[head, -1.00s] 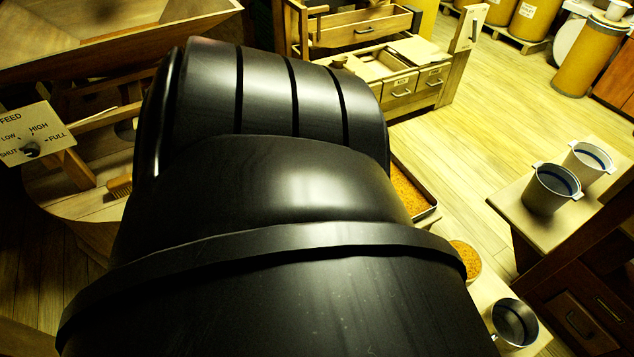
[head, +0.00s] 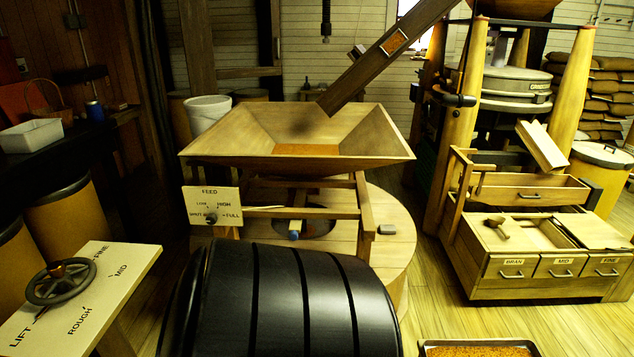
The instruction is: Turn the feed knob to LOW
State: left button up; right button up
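The feed knob (head: 211,218) is a small dark knob on a pale plate (head: 228,196) marked FEED, with SHUT, LOW, HIGH and FULL around it. The plate is fixed at the front left of the wooden hopper (head: 222,146). The knob is too small for me to tell which mark it points to. Neither gripper is in view. A large black ribbed part of my own body fills the bottom centre, just below and right of the plate, and hides what lies behind it.
A handwheel (head: 60,281) stands on a sloping board (head: 128,262) marked LIFT, ROUGH, MID and FINE at lower left. A cabinet with BRAN, MID and FINE drawers (head: 560,266) stands right. A grain tray (head: 478,345) sits at bottom right. Open floor (head: 440,290) lies between hopper and cabinet.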

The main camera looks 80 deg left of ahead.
aim_at(211, 219)
jog(key=u, duration=1.7)
